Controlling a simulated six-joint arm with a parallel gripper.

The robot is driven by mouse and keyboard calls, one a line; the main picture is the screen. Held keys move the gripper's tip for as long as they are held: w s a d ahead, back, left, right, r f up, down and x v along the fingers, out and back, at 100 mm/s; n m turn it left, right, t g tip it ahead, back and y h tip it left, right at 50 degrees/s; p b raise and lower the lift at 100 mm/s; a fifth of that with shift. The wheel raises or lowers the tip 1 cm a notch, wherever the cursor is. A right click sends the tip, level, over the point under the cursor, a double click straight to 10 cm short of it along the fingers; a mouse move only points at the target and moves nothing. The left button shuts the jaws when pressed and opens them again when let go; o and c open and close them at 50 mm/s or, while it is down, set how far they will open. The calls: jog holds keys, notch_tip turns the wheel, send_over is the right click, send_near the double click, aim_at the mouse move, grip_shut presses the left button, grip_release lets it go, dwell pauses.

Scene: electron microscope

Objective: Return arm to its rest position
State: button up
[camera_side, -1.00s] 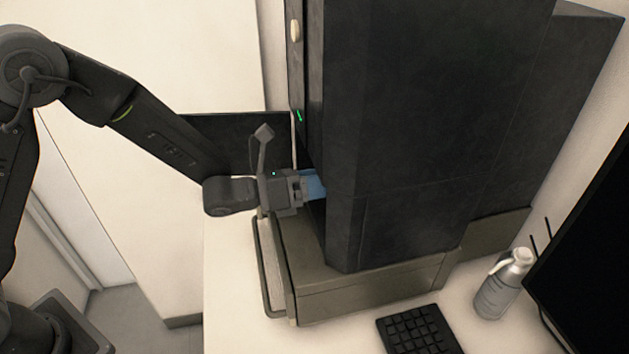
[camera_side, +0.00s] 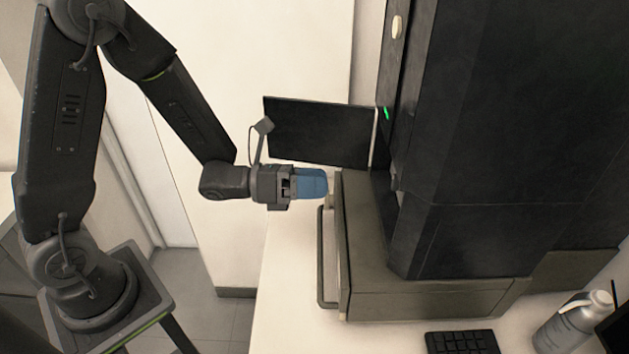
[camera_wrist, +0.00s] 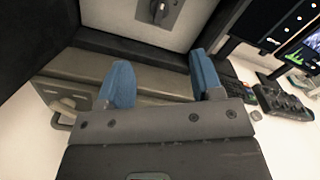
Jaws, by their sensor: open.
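My gripper (camera_side: 322,184) has blue fingers and is level, pointing right toward the dark electron microscope (camera_side: 470,150). In the side view it is outside the microscope, just left of its grey base (camera_side: 430,290) and above the handle on the base's front. In the wrist view my gripper (camera_wrist: 160,85) shows two blue fingers spread apart with nothing between them. The wrist view looks into the microscope's opening, where a pale back wall with a small metal fitting (camera_wrist: 160,10) shows.
A dark open door panel (camera_side: 320,130) stands behind my gripper. The front handle (camera_side: 322,255) juts from the base. Free room lies left of the microscope.

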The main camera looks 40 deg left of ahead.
jog(key=a+r+n+y, duration=0.3)
jog(key=a+n+y, duration=0.25)
jog(key=n, duration=0.45)
jog(key=a+r+n+y, duration=0.4)
jog(key=n+y, duration=0.3)
jog(key=n, duration=0.4)
jog(key=s+r+n+g, duration=0.2)
jog(key=s+n+g, duration=0.5)
jog(key=s+n, duration=1)
jog(key=shift+d+r+n, duration=0.25)
jog(key=shift+n, duration=0.25)
